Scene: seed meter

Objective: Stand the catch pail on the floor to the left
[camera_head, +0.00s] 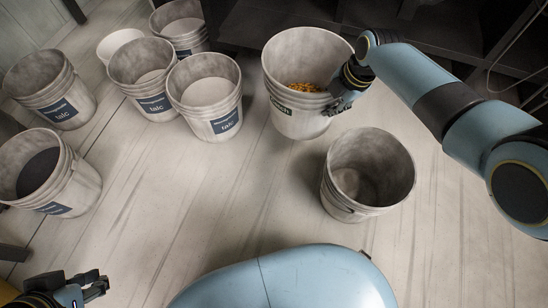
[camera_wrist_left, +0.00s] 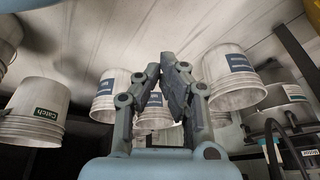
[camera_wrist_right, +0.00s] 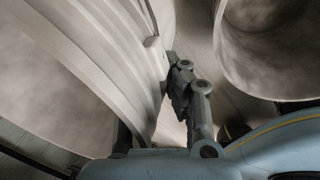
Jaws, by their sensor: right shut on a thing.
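The catch pail (camera_head: 291,101) is a pale grey bucket with a green label and yellow-orange seeds inside. It stands upright near the top centre of the head view. Its green "Catch" label faces the left wrist view (camera_wrist_left: 36,114), where the pail is at the left. My right gripper (camera_head: 343,88) is shut on the right side of its wall at the rim. In the right wrist view the ribbed pail wall (camera_wrist_right: 105,62) fills the left, and one finger (camera_wrist_right: 182,88) lies against it.
An empty pail (camera_head: 343,203) stands close, right of and nearer than the catch pail. Several blue-labelled talc pails (camera_head: 222,121) crowd the left and top left. Bare floor (camera_head: 190,205) lies in the middle left. Dark furniture (camera_head: 270,22) stands behind.

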